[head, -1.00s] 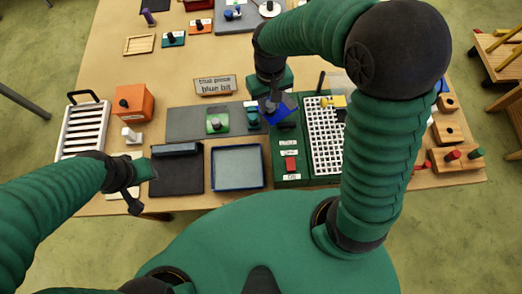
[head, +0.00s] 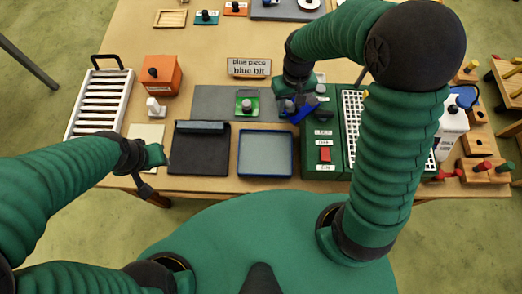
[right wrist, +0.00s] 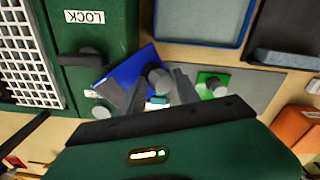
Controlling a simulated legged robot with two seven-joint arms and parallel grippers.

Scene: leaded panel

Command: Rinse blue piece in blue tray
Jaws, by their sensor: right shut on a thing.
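The blue piece (head: 302,109), a flat blue block with a grey knob, is at the left edge of the green machine, behind and right of the blue tray. My right gripper (head: 289,103) is shut on its knob; in the right wrist view the blue piece (right wrist: 136,68) shows beyond the fingers (right wrist: 160,91). I cannot tell whether it touches anything below. The blue tray (head: 265,176) has a blue rim and a grey inside, empty of pieces; part of it shows in the right wrist view (right wrist: 243,22). My left gripper (head: 155,172) is at the table's front left, its jaws unclear.
The green machine (head: 319,163) with a white grid and red switch stands right of the tray. A dark tray (head: 200,155) is on the left. A green piece (head: 247,103) with a grey knob sits on a grey mat (head: 210,100) behind the tray. A sign (head: 249,68) stands farther back.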

